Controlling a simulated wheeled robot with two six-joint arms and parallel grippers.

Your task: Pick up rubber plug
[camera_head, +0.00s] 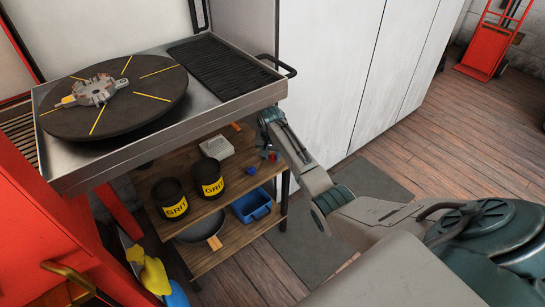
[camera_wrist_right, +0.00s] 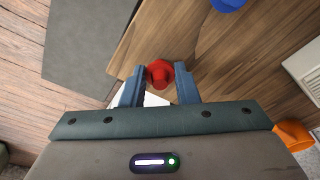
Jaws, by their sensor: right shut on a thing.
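The red rubber plug (camera_wrist_right: 159,74) is a small round piece between the fingertips of my right gripper (camera_wrist_right: 161,70) in the right wrist view. The two blue-grey fingers press on its sides, so the gripper is shut on it. The plug is by the edge of a wooden shelf; I cannot tell whether it touches the wood. In the head view my right gripper (camera_head: 270,155) is small and partly hidden below my forearm, at the right end of the upper shelf. My left gripper is not in view.
The wooden shelf (camera_head: 226,182) holds black GRIT cans (camera_head: 207,178), a grey box (camera_head: 216,147) and a small blue item (camera_head: 251,170). A metal bench top (camera_head: 215,107) with a round turntable (camera_head: 150,85) overhangs it. A blue bin (camera_head: 252,206) stands lower. White cabinets (camera_head: 320,80) stand behind.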

